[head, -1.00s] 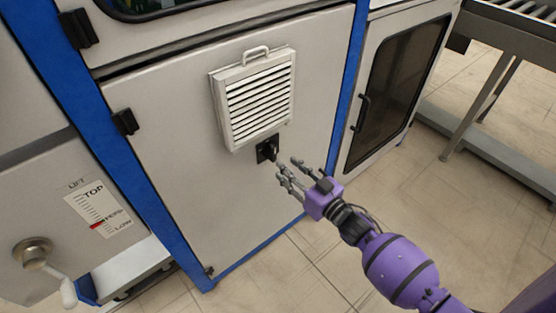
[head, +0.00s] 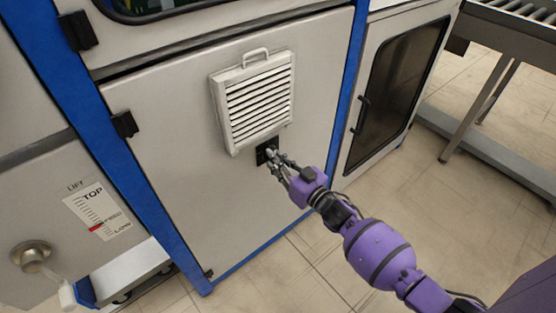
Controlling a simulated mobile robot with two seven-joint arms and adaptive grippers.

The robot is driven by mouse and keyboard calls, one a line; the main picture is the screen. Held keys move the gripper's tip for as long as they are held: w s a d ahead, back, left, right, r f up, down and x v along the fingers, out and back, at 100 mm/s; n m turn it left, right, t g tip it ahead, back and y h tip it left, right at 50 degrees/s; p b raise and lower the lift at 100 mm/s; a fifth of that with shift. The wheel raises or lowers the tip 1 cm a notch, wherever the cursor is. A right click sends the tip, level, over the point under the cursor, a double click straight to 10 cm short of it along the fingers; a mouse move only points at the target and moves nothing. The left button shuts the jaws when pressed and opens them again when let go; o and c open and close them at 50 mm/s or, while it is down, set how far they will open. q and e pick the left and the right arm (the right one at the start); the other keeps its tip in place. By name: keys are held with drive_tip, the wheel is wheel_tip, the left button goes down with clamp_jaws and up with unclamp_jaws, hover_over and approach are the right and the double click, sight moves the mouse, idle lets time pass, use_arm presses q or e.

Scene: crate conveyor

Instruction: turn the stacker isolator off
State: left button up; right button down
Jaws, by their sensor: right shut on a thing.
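The stacker isolator (head: 262,155) is a small black switch on the pale grey cabinet door, just below the white louvred vent. My right gripper (head: 272,156), on the purple arm, is at the isolator with its fingers shut on the knob. The fingers cover most of the knob, so its angle cannot be told. My left gripper is not in view.
The louvred vent (head: 258,100) with a handle on top sits just above the gripper. Blue frame posts (head: 345,95) flank the door. A lift scale (head: 97,212) and a crank (head: 38,258) are at lower left. A dark-windowed door (head: 395,85) is at right. Tiled floor is clear in front.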

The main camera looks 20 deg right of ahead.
drive_tip(key=shift+n, duration=0.4)
drive_tip(key=shift+n+b, duration=1)
drive_tip(key=shift+n, duration=7.4)
drive_tip(key=c, duration=1.7)
unclamp_jaws()
drive_tip(key=shift+s, duration=0.1)
drive_tip(key=v, duration=1.2)
drive_tip(key=shift+r, duration=0.1)
